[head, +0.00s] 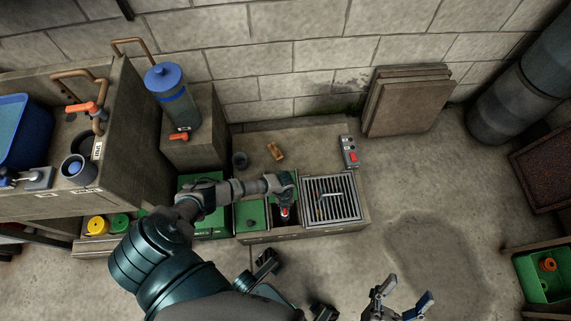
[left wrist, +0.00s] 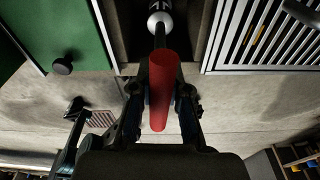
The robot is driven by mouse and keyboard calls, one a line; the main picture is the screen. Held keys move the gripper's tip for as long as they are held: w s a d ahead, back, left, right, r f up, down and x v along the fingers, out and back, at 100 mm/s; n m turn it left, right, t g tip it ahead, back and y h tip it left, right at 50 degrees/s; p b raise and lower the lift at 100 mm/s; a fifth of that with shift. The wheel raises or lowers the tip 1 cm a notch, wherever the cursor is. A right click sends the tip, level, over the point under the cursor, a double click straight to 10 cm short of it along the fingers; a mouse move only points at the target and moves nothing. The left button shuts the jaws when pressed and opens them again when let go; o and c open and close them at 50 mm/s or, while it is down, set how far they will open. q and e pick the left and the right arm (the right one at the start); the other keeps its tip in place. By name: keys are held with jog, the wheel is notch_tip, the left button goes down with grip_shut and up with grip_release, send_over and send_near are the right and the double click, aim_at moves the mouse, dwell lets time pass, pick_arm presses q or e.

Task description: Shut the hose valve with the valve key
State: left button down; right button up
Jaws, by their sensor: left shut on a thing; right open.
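My left gripper (head: 286,203) hangs over a dark opening in a low box between a green lid and a slatted grate. It is shut on a red cylindrical handle (left wrist: 160,92), seemingly the valve key, which also shows as a small red spot in the head view (head: 285,212). In the left wrist view the handle leads to a dark shaft and a pale round part with dark marks (left wrist: 160,20) in the opening. I cannot tell whether that is the hose valve or whether the key is seated on it. My right gripper (head: 402,302) is open and empty above the floor.
The grate (head: 332,198) lies right of the opening, the green lid (head: 250,212) left. A grey box with a red button (head: 349,152) and a small brown object (head: 275,151) sit behind. The floor at right is mostly clear.

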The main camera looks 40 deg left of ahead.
pick_arm(q)
jog(key=shift+r+p, duration=0.2)
jog(key=shift+p, duration=0.15)
dwell(1.0)
jog(key=shift+f, duration=0.25)
dwell(0.3)
jog(key=shift+f+b, duration=0.4)
jog(key=shift+f, duration=0.3)
dwell(0.3)
jog(key=shift+s+f+b, duration=0.1)
jog(key=shift+f+b, duration=0.2)
jog(key=shift+f, duration=0.15)
jog(key=shift+f+b, duration=0.3)
jog(key=shift+f, duration=0.15)
dwell(0.5)
